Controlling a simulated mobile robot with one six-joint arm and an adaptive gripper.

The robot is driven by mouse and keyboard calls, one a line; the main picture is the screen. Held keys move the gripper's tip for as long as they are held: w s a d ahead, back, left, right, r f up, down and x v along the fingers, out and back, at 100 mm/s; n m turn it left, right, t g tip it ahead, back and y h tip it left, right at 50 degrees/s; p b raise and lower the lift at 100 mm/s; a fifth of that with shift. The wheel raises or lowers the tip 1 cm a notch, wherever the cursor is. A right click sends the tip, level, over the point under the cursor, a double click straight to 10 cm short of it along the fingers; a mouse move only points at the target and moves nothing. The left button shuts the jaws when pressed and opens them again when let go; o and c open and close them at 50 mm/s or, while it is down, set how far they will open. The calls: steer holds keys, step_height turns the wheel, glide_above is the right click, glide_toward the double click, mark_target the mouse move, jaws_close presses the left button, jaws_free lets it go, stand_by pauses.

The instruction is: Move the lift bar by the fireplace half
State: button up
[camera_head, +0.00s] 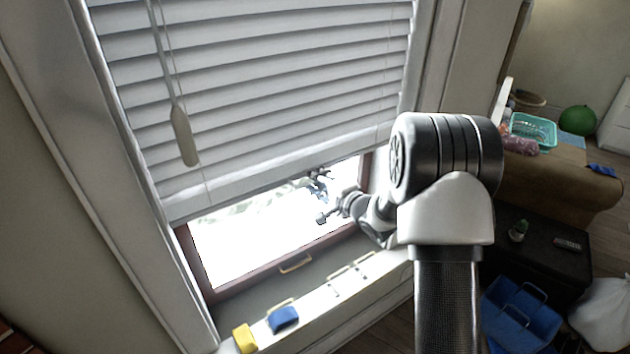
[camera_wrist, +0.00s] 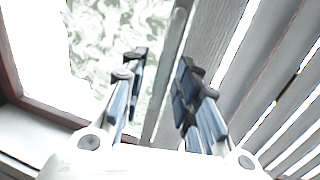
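The lift bar (camera_head: 255,182) is the pale bottom rail of a white slatted window blind. It hangs partway down, with a bright strip of window below it. My gripper (camera_head: 322,190) is at the bar's lower edge, right of its middle. In the wrist view, my gripper (camera_wrist: 158,85) is open, with its blue-padded fingers apart. The bar (camera_wrist: 172,65) runs up the picture between the fingertips; whether either finger touches it is unclear. The fingers hide part of the bar and the slat beside it.
The window sill (camera_head: 350,287) holds a yellow block (camera_head: 244,339) and a blue block (camera_head: 283,318). A pull cord with a pale tassel (camera_head: 184,136) hangs at the left. A dark table (camera_head: 540,250) and a blue caddy (camera_head: 520,315) stand at the right.

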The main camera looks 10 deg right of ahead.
steer(key=shift+w+a, duration=0.1)
steer(key=shift+w, duration=0.25)
steer(key=shift+c, duration=0.3)
jaws_close()
steer(key=shift+f, duration=0.15)
